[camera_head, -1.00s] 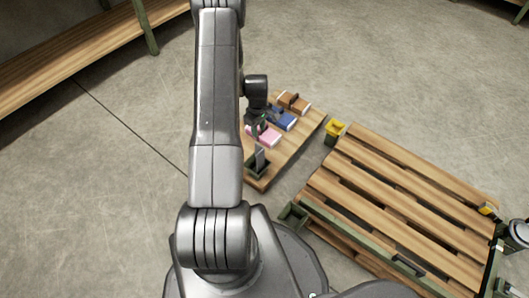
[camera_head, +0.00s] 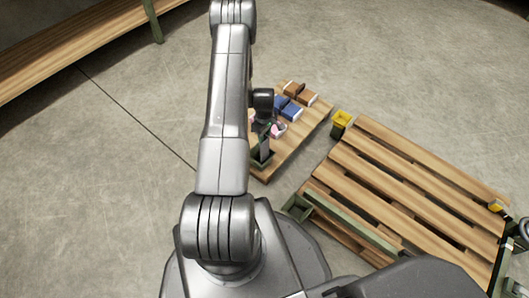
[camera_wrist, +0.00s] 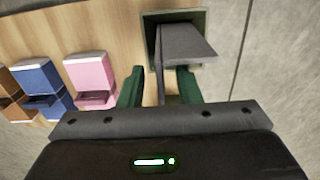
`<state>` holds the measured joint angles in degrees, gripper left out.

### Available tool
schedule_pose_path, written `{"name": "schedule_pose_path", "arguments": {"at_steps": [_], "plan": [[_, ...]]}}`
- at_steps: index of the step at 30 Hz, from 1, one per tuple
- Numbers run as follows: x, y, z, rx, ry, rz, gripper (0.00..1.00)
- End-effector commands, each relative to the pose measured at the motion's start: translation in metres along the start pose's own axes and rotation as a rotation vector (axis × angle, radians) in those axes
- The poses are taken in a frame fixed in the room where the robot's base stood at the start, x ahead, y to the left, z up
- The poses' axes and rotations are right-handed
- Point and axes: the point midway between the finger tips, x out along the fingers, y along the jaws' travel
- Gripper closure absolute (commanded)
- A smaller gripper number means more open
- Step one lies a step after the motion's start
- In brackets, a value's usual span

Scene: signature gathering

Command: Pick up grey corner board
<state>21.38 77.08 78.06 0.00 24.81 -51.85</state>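The grey corner board (camera_wrist: 186,42) is an L-shaped grey piece standing upright in a small dark green tray (camera_wrist: 202,20) at the top of the wrist view. In the head view the board (camera_head: 264,147) and tray (camera_head: 262,163) are at the near end of a low wooden table. My gripper (camera_wrist: 160,72) has its two green fingers spread at the tray's near side. Part of the board shows between them, with gaps, so it does not look clamped. In the head view my gripper (camera_head: 266,127) is just above the board, partly hidden by my arm.
On the wooden table (camera_head: 300,134) lie a pink box (camera_wrist: 90,80), a blue box (camera_wrist: 40,85) and brown boxes (camera_head: 300,94). Open floor lies to the left.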

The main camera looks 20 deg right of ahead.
Motion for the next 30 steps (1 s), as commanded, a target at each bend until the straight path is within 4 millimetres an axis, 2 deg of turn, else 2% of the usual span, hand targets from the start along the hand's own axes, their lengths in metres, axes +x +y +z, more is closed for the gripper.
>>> {"name": "schedule_pose_path", "arguments": {"at_steps": [1, 3, 10, 14, 15, 26, 30], "plan": [[0.011, -0.001, 0.001, 0.000, -0.001, -0.002, 0.69], [0.015, 0.000, 0.000, 0.000, -0.001, -0.001, 0.69], [0.015, -0.001, 0.000, 0.000, 0.000, 0.000, 0.71], [0.015, -0.001, 0.000, 0.000, 0.000, -0.001, 0.97], [0.015, -0.001, 0.000, 0.000, -0.001, -0.001, 1.00], [0.013, 0.000, 0.000, 0.000, 0.000, 0.000, 1.00], [-0.004, 0.000, 0.000, 0.000, 0.001, 0.001, 1.00]]}}
